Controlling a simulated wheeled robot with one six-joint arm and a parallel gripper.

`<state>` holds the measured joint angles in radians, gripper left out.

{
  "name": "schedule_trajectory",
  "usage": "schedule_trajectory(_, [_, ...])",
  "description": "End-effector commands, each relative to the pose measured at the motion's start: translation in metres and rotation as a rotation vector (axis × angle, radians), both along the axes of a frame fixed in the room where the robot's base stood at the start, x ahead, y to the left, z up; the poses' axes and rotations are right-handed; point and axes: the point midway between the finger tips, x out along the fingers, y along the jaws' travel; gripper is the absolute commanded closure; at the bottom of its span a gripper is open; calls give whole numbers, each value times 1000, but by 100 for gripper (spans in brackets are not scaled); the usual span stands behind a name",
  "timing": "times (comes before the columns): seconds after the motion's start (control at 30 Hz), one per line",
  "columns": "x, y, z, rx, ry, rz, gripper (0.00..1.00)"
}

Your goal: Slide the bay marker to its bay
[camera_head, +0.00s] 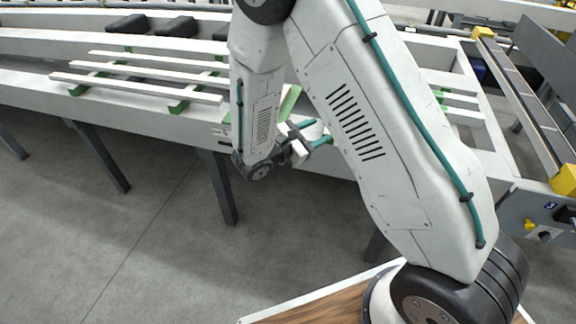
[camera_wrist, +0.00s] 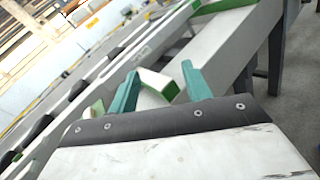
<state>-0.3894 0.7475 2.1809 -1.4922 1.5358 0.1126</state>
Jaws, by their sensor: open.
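My gripper (camera_head: 322,130) is open at the front edge of the runout table (camera_head: 140,112), with its two teal fingers apart. In the wrist view my gripper (camera_wrist: 160,69) has a white bar with a green end (camera_wrist: 158,83) showing between and beyond its fingers. I cannot tell whether the fingers touch this bar, or whether it is the bay marker or one of the table's slats. In the head view a green and white piece (camera_head: 290,101) shows just behind my gripper, partly hidden by my arm. No bay can be made out clearly.
Several white slats on green supports (camera_head: 150,83) lie along the table at left. Dark blocks (camera_head: 177,27) sit on the rail behind. A grey leg (camera_head: 218,187) stands below the front edge. A conveyor frame with a yellow block (camera_head: 564,181) is at right. The left floor is clear.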

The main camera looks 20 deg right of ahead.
Motion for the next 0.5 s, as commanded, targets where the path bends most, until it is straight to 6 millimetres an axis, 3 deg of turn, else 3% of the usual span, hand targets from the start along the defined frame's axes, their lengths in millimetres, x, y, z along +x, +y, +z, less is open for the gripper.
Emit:
schedule_trajectory(0.03, [8, 12, -28, -44, 42, 79, 51])
schedule_trajectory(0.1, [18, 30, -62, -97, 86, 192, 51])
schedule_trajectory(0.3, [27, 72, -149, -198, 185, 466, 51])
schedule_trajectory(0.4, [24, 85, -178, -221, 216, 554, 51])
schedule_trajectory(0.5, [22, 93, -194, -233, 232, 605, 51])
